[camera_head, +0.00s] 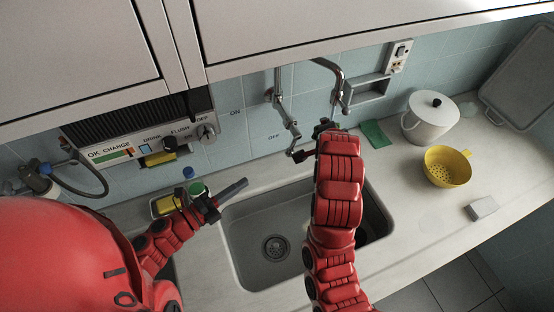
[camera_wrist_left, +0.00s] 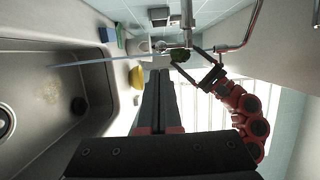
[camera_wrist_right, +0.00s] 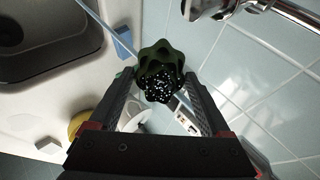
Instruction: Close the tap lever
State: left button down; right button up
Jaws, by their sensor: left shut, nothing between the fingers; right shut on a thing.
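The tap's chrome pipe (camera_head: 279,80) and slanted metal lever-like arm (camera_head: 288,122) are on the tiled wall above the sink, near printed OFF and ON marks. My right gripper (camera_head: 325,127) is beside its lower end, partly hidden by my own arm. In the right wrist view its fingers are shut on a dark green lobed knob (camera_wrist_right: 162,68) with a speckled end; the knob also shows in the left wrist view (camera_wrist_left: 180,55). How it joins the tap is not clear. My left gripper (camera_head: 242,184) is shut and empty above the sink's left rim.
The sink basin (camera_head: 254,263) lies below both arms. A thin pale line (camera_wrist_left: 110,60), perhaps water, crosses the left wrist view. A white pot (camera_head: 425,122), yellow colander (camera_head: 446,170) and green sponge (camera_head: 376,134) stand to the right. Cabinets overhang the wall.

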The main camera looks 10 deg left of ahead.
pick_arm(q)
jog(key=x, duration=1.3)
jog(key=shift+w+d+f+n+t+h, duration=0.25)
jog(key=shift+w+d+f+t, duration=0.15)
jog(key=shift+d+t, duration=0.1)
jog(key=shift+w+d+f+n+t+h, duration=0.15)
jog(key=shift+w+d+f+t+h, duration=0.15)
jog(key=shift+d+t, duration=0.2)
jog(key=shift+f, duration=0.1)
